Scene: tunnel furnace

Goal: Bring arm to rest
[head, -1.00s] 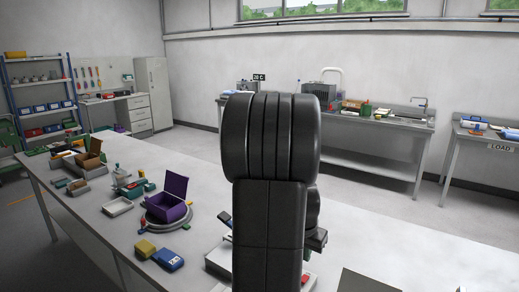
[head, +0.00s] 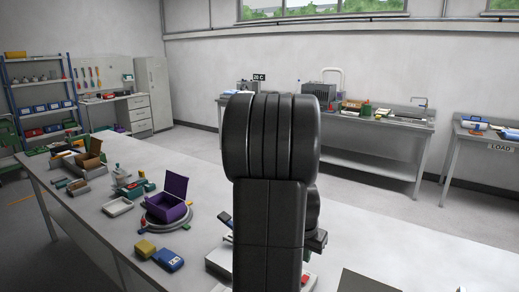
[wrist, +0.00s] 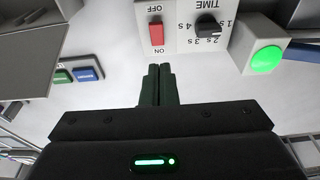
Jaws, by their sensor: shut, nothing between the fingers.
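My arm stands upright in the middle of the head view, its black links covering part of the table (head: 350,235). My gripper (wrist: 157,70) shows in the wrist view with its two dark fingers together and nothing between them. Beyond the fingertips in that view is a light panel with a red ON/OFF switch (wrist: 156,33) and a black TIME dial (wrist: 207,24). A box with a lit green button (wrist: 266,58) is to their right. The fingers look apart from the panel. In the head view the gripper is mostly hidden behind my arm.
An open purple box (head: 174,200) stands on the table left of my arm, with a yellow block (head: 145,248) and a blue block (head: 168,260) nearer. Green and blue buttons (wrist: 78,75) show in the wrist view. A bench (head: 380,130) stands at the back wall.

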